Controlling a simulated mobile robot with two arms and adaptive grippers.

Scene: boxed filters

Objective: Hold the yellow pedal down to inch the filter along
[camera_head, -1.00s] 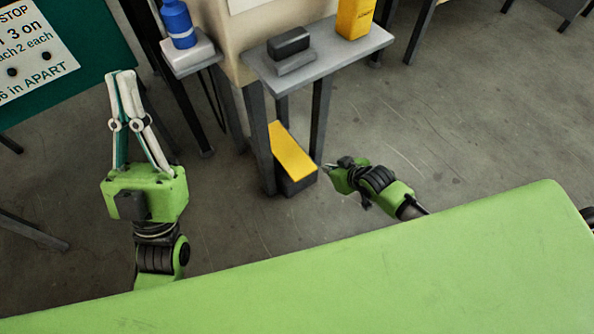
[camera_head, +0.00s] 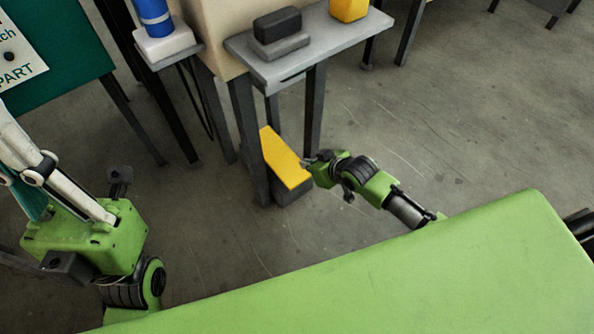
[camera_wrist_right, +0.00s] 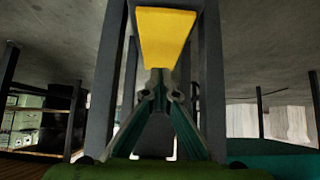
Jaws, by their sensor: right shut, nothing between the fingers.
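The yellow pedal (camera_head: 285,157), a sloping yellow plate on a dark base, stands on the floor beside the legs of a small grey bench. My right gripper (camera_head: 303,163) is shut and empty, with its tips at the pedal's right edge. In the right wrist view the pedal (camera_wrist_right: 165,35) fills the top middle, and the shut fingertips (camera_wrist_right: 160,78) meet in line with its near end. I cannot tell whether they touch it. My left gripper (camera_head: 22,165) is at the left edge, its fingertips cut off. I cannot make out a filter for certain.
The grey bench (camera_head: 330,45) holds a dark block (camera_head: 277,24) and a yellow box (camera_head: 349,8). A blue bottle (camera_head: 154,17) stands on a white block to the left. A green table with a sign (camera_head: 18,55) is at far left.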

